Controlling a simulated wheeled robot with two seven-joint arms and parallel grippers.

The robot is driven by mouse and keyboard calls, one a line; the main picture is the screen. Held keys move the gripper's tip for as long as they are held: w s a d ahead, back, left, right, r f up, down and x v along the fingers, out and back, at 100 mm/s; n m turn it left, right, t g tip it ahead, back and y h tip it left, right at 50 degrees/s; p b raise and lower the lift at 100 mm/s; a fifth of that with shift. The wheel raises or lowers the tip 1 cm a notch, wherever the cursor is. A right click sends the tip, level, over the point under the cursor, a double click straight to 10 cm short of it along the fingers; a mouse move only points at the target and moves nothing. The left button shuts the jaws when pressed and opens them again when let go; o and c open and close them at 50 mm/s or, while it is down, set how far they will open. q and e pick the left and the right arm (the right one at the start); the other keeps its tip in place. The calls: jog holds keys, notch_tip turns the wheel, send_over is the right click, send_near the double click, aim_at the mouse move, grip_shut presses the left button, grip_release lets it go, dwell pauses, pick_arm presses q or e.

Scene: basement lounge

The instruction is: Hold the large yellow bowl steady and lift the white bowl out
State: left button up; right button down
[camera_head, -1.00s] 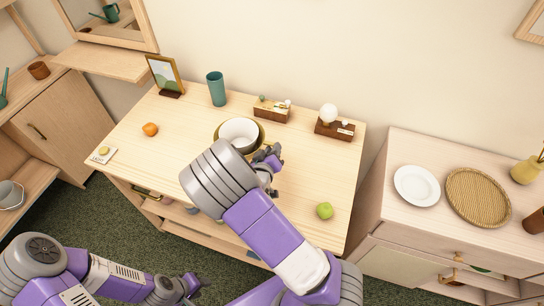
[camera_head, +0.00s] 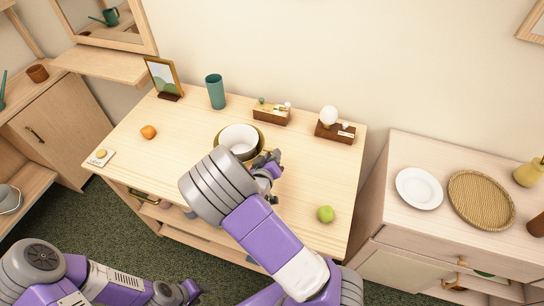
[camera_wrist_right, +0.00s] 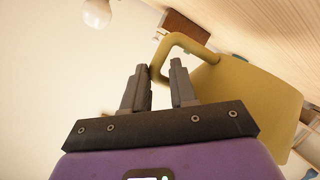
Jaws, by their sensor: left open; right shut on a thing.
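The white bowl (camera_head: 239,134) sits inside the large yellow bowl (camera_head: 261,139) on the light wooden table; only part of the yellow rim shows around it. In the right wrist view the yellow bowl (camera_wrist_right: 250,100) shows its side and a looped handle. My right gripper (camera_wrist_right: 158,72) is shut on that handle. In the head view my right gripper (camera_head: 271,163) is at the bowl's near right side, and my forearm covers the bowl's near part. My left gripper (camera_head: 196,291) is open and empty, low in front of the table, away from the bowls.
A teal cup (camera_head: 215,92), a picture frame (camera_head: 163,78) and two wooden blocks with ornaments (camera_head: 271,114) (camera_head: 335,130) stand along the table's back. An orange (camera_head: 148,132) is at the left, a green apple (camera_head: 325,214) at the right. The table between orange and bowls is clear.

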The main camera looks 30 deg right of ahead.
jog(key=shift+f+b, duration=1.85)
jog(key=shift+f, duration=0.75)
jog(key=shift+f+b, duration=0.85)
jog(key=shift+f, duration=0.35)
dwell(0.8)
